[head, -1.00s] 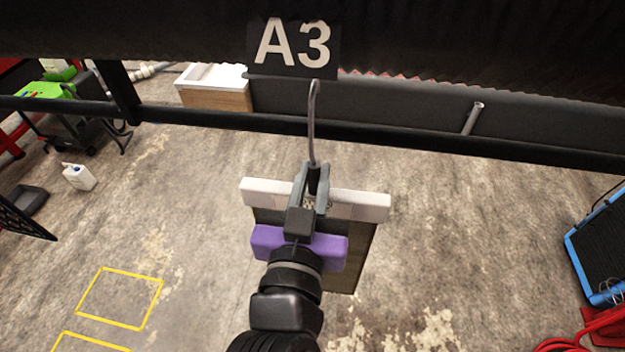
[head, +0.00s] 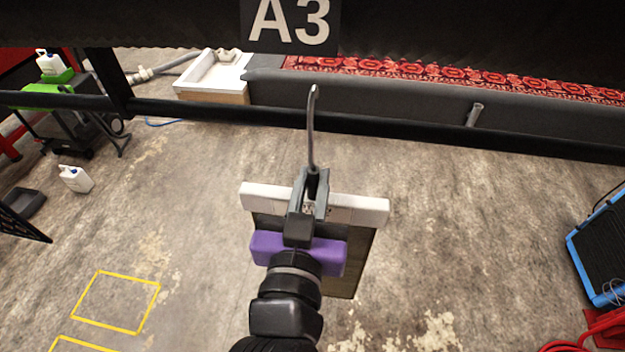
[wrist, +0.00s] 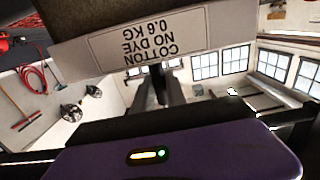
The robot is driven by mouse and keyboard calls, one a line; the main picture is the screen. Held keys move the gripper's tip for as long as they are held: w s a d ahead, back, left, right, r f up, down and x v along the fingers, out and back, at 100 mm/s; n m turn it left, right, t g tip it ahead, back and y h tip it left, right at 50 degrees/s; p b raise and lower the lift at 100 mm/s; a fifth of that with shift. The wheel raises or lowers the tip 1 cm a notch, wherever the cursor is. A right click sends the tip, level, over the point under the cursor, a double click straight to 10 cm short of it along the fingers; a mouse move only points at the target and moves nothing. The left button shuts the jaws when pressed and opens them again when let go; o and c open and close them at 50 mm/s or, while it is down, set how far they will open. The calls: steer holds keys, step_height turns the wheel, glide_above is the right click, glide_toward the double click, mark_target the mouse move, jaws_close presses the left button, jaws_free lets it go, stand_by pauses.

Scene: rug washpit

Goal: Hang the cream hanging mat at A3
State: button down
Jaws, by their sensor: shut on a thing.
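The A3 sign (head: 290,22) is at the top of the head view on a dark beam. My gripper (head: 314,188) is shut on the hook stem at the top of the hanging mat. The mat has a pale top bar (head: 355,208), and its darker body (head: 350,260) hangs below, partly hidden by my wrist. The metal hook (head: 312,125) rises from the grip, its bent tip below the A3 sign and apart from it in the picture. In the wrist view, the bar bears a label (wrist: 148,45) reading COTTON, NO DYE, 0.6 KG.
A dark rail (head: 400,138) crosses the view behind the hook. A white basin (head: 212,75) and a red patterned rug (head: 400,75) are beyond it. A white jug (head: 75,179) stands on the floor at left. A blue-edged black unit (head: 602,250) is at right.

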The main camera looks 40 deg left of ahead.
steer(key=shift+f+b, duration=0.9)
steer(key=shift+f, duration=0.15)
steer(key=c, duration=1.3)
jaws_free()
